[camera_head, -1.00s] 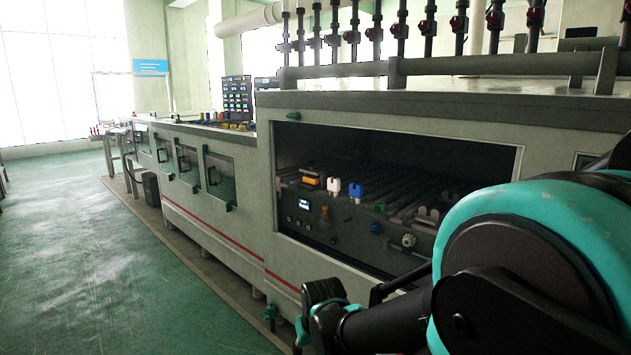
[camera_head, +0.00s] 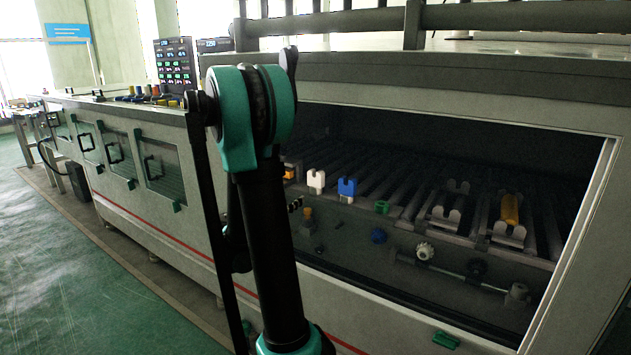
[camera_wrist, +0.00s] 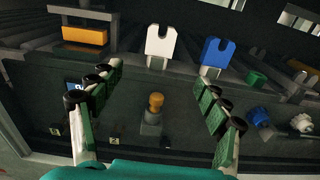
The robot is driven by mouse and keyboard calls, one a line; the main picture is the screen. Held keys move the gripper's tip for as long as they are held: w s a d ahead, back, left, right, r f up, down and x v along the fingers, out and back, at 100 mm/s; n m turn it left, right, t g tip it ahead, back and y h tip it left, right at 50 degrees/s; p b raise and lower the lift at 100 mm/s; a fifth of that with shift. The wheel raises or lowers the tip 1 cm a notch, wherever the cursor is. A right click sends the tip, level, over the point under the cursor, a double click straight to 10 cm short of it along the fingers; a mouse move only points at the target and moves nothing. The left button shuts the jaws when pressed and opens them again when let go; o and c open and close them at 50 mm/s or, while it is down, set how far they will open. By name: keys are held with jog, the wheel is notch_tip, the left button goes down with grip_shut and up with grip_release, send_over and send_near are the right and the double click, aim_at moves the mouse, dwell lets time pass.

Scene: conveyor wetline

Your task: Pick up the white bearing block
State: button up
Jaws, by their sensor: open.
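The white bearing block (camera_wrist: 162,46) has a U-shaped notch in its top and stands upright on the front edge of the roller bed, near the top middle of the wrist view. In the head view the white block (camera_head: 316,180) is just right of my arm. My gripper (camera_wrist: 160,85) is open and empty, its green-padded fingers spread wide. The block is ahead of the fingers, roughly centred between them, and not touched. In the head view my arm stands in front of the machine and the fingers cannot be made out.
A blue bearing block (camera_wrist: 214,56) stands close right of the white one. An orange block (camera_wrist: 85,36) sits in a holder to the left. An orange knob (camera_wrist: 155,102) sticks out from the panel below. The machine opening's frame (camera_head: 575,225) bounds the space.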

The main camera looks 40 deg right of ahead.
aim_at(314, 180)
jog(key=x, duration=1.7)
jog(key=shift+w+d+r, duration=0.1)
jog(key=shift+w+d, duration=0.1)
jog(key=shift+c, duration=0.3)
jog(key=c, duration=1.6)
jog(key=shift+r, duration=0.1)
